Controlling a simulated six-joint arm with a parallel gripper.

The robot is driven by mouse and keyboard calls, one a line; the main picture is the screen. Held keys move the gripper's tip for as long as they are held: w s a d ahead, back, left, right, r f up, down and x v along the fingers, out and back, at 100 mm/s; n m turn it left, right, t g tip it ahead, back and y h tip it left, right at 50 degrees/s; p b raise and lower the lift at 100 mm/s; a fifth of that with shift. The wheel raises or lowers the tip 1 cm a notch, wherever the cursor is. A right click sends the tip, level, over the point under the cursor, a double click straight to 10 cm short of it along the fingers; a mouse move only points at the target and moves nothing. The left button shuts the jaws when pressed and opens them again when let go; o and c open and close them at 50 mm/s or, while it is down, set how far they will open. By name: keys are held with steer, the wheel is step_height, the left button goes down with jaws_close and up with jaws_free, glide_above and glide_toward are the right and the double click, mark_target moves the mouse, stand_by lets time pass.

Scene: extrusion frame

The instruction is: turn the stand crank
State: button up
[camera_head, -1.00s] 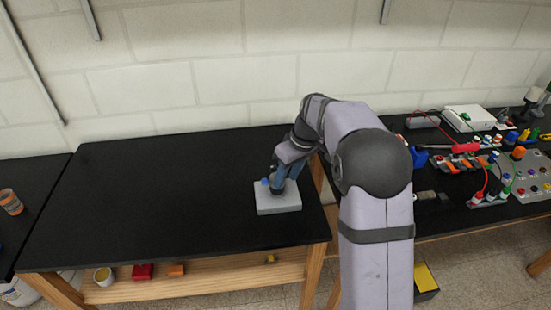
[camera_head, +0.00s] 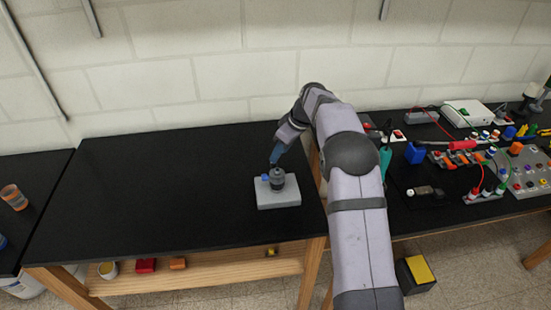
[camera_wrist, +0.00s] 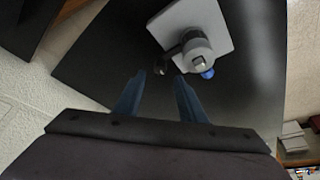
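The crank stand is a light grey block (camera_head: 278,196) on the black table, with a dark round post (camera_head: 277,179) on top and a blue knob (camera_head: 264,177) to its left. In the wrist view the stand's grey base (camera_wrist: 222,22) is at top centre, with the grey hub (camera_wrist: 197,50) and blue knob (camera_wrist: 208,74) nearer. My gripper (camera_head: 275,163) is just behind and above the post in the head view. In the wrist view its blue fingers (camera_wrist: 160,75) are apart, short of the hub. A small dark tip shows between them; I cannot tell its part.
The black tabletop (camera_head: 150,185) left of the stand is clear. To the right, another bench holds a blue block (camera_head: 414,153), a grey button panel (camera_head: 519,178) and wired connectors. The wall (camera_head: 200,75) stands behind. A low wooden shelf (camera_head: 200,276) holds small items.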

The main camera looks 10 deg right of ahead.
steer(key=shift+p+x, duration=1.05)
steer(key=shift+x, duration=1.7)
jaws_close()
